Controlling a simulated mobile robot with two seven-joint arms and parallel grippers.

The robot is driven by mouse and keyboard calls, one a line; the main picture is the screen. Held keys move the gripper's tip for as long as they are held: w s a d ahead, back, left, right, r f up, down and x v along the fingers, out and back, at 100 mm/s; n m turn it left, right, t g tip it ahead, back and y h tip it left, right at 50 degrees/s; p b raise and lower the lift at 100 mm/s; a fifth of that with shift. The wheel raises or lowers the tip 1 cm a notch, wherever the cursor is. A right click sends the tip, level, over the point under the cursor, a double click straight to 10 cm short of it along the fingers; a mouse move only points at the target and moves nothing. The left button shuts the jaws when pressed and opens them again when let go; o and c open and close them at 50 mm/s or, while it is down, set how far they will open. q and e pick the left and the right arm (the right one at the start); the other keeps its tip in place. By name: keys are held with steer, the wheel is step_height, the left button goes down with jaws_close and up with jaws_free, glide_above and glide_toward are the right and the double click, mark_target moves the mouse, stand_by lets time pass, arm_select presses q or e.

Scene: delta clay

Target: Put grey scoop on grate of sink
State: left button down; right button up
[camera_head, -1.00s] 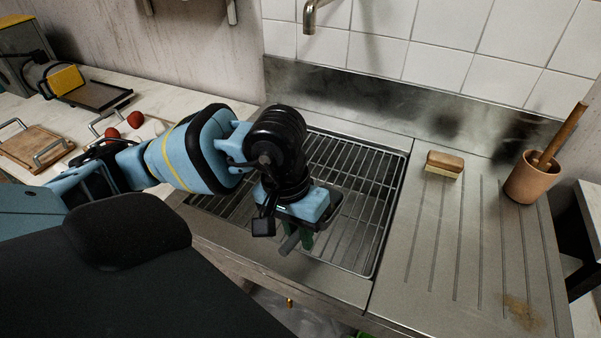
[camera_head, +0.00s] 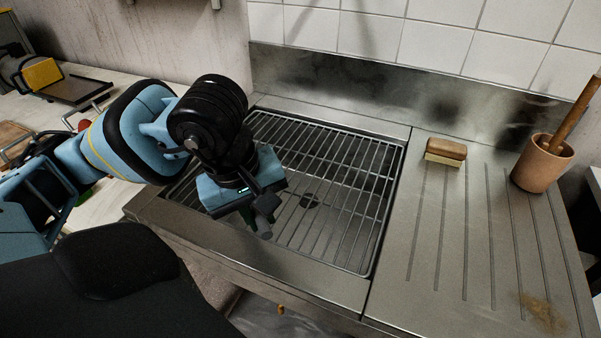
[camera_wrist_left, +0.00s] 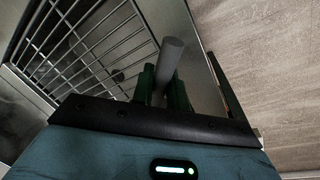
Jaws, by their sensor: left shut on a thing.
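The grate (camera_head: 335,190) is a metal wire rack lying across the basin of the steel sink (camera_head: 330,285). My left gripper (camera_head: 258,226) is over the front left part of the sink, near the grate's front edge. It is shut on the grey scoop (camera_head: 264,232), of which a short rounded grey end shows below the fingers. In the left wrist view, the green fingers (camera_wrist_left: 162,92) clasp the grey scoop's round rod-like part (camera_wrist_left: 170,58), with the grate (camera_wrist_left: 95,40) beyond. The rest of the scoop is hidden. I cannot tell its exact height above the grate.
A wooden brush (camera_head: 445,151) lies on the ridged drainboard (camera_head: 450,240) right of the basin. A clay pot (camera_head: 541,165) with a wooden pestle stands farther right. A steel backsplash (camera_head: 350,90) rises behind. Most of the grate is clear.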

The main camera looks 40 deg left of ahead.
arm_select(q)
steer(key=p, duration=0.1)
glide_above(312, 192)
steer(key=s, duration=0.1)
steer(key=shift+s+a+f, duration=0.1)
steer(key=shift+f, duration=0.6)
steer(key=shift+w+f, duration=0.15)
steer(key=shift+w, duration=0.1)
steer(key=shift+f, duration=1.65)
steer(key=shift+f, duration=0.15)
steer(key=c, duration=1.4)
jaws_free()
steer(key=r, duration=0.4)
steer(key=s+r, duration=0.1)
steer(key=r, duration=0.3)
steer(key=s+a+r+p, duration=0.1)
steer(key=r, duration=0.3)
steer(key=shift+a, duration=0.1)
